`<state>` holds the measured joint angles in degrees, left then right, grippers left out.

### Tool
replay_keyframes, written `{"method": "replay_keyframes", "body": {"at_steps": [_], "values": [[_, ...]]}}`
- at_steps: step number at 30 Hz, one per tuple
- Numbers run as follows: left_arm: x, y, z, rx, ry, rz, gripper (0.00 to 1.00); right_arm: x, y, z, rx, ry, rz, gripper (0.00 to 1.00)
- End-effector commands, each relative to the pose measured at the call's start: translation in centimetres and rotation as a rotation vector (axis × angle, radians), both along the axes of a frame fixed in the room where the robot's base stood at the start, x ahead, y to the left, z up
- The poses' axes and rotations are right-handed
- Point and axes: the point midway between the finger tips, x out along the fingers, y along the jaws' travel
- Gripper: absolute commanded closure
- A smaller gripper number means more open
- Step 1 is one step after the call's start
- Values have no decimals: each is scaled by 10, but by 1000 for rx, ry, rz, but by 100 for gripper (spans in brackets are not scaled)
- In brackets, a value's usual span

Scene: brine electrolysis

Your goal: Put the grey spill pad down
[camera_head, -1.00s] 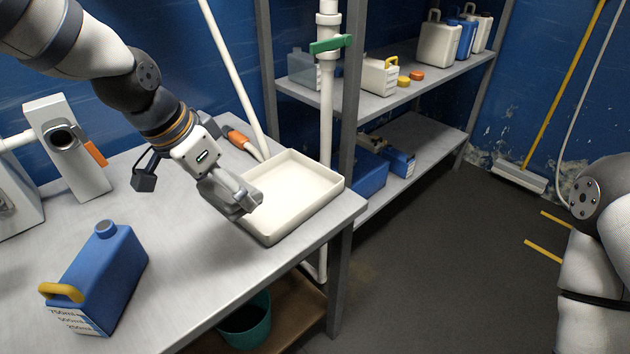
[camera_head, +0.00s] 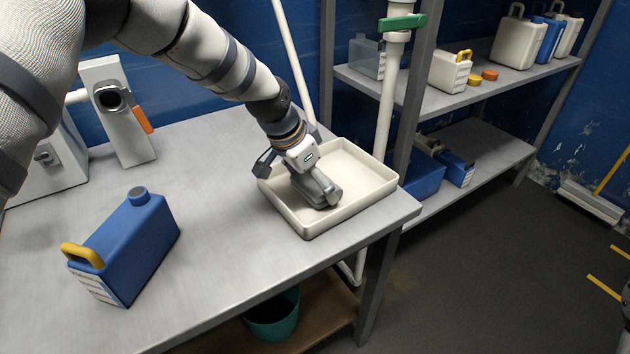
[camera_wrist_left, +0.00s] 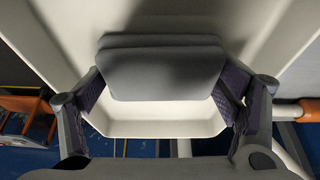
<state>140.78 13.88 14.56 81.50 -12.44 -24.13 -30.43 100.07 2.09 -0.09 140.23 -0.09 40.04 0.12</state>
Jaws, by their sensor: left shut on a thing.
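The grey spill pad (camera_wrist_left: 162,70) shows in the left wrist view as a flat, rounded block between the fingers of my left gripper (camera_head: 324,196). My left gripper is shut on the pad, within the outline of the white tray (camera_head: 378,196). In the head view the pad is mostly hidden by the grey fingers and hard to tell from them. The tray's pale floor and walls surround the pad in the wrist view. I cannot tell whether the pad touches the tray floor.
A blue jug (camera_head: 140,245) with a yellow handle stands at the table's front left. The bare grey table (camera_head: 215,160) lies between jug and tray. A white pipe with a green valve handle (camera_head: 402,22) rises behind the tray. A shelf (camera_head: 480,150) with containers stands right.

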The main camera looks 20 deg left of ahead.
Motion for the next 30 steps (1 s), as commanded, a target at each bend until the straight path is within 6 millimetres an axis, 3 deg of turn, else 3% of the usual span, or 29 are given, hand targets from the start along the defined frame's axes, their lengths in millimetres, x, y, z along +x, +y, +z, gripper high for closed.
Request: {"method": "replay_keyframes", "body": {"at_steps": [7,8,10,22,30], "values": [[0,0,-3,0,0,0,43,0,0,0,0,1,0,60],[0,0,-3,0,0,0,15,0,0,0,0,1,0,60],[0,0,-2,-1,-1,0,0,0,0,0,0,0,0,60],[0,0,3,0,-4,1,0,1,0,1,0,-3,0,60],[-20,15,72,-1,-12,1,0,16,0,16,1,-53,-1,60]]}}
